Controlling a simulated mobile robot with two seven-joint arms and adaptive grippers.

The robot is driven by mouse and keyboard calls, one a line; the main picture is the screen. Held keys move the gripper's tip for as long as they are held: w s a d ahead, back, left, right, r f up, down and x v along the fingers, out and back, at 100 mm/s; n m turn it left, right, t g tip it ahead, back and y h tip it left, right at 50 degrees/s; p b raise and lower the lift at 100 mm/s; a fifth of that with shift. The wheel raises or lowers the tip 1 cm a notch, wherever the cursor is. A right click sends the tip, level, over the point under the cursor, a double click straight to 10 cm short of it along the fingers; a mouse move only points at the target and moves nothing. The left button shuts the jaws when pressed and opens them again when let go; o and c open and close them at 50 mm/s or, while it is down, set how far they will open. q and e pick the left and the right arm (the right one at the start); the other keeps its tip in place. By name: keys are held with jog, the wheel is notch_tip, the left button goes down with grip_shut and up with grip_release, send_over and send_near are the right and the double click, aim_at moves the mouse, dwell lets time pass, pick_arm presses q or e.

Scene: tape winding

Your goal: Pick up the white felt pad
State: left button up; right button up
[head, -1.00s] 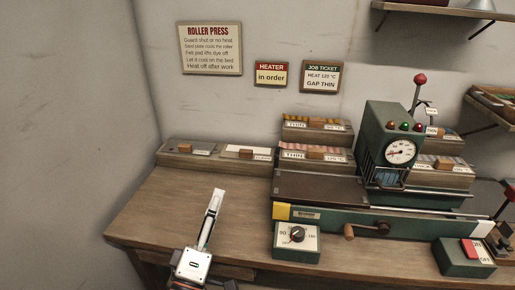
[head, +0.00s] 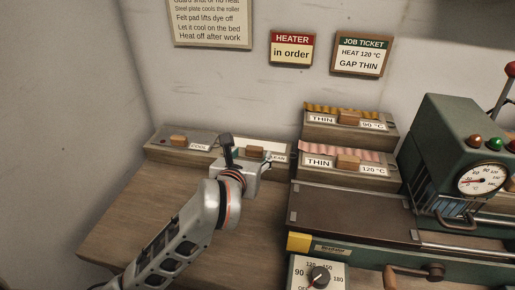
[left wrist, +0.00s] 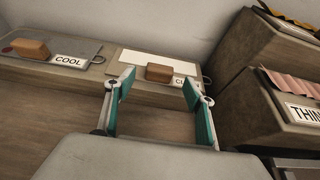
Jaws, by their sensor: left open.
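The white felt pad (head: 272,145) lies on a low wooden stand at the back of the bench, with a small wooden block handle (head: 254,152) and a label partly reading CLEAN. The pad also shows in the left wrist view (left wrist: 140,61), its block (left wrist: 159,72) just beyond the fingertips. My left gripper (left wrist: 157,86) is open and empty, its two teal-lined fingers on either side of the block's line but short of it. In the head view the left gripper (head: 246,158) hides part of the pad. My right gripper does not show.
A grey steel plate (head: 200,137) labelled COOL, with its own block, sits left of the pad. Stepped THIN holders (head: 345,176) with coloured strips stand close on the right. The green press (head: 450,150) is further right. The wooden bench front (head: 130,220) is clear.

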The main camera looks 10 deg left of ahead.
aim_at(254, 150)
pick_arm(q)
jog(key=x, duration=0.5)
jog(key=shift+w+b, duration=0.3)
jog(key=shift+w, duration=0.15)
jog(key=shift+r, duration=0.1)
jog(key=c, duration=1.3)
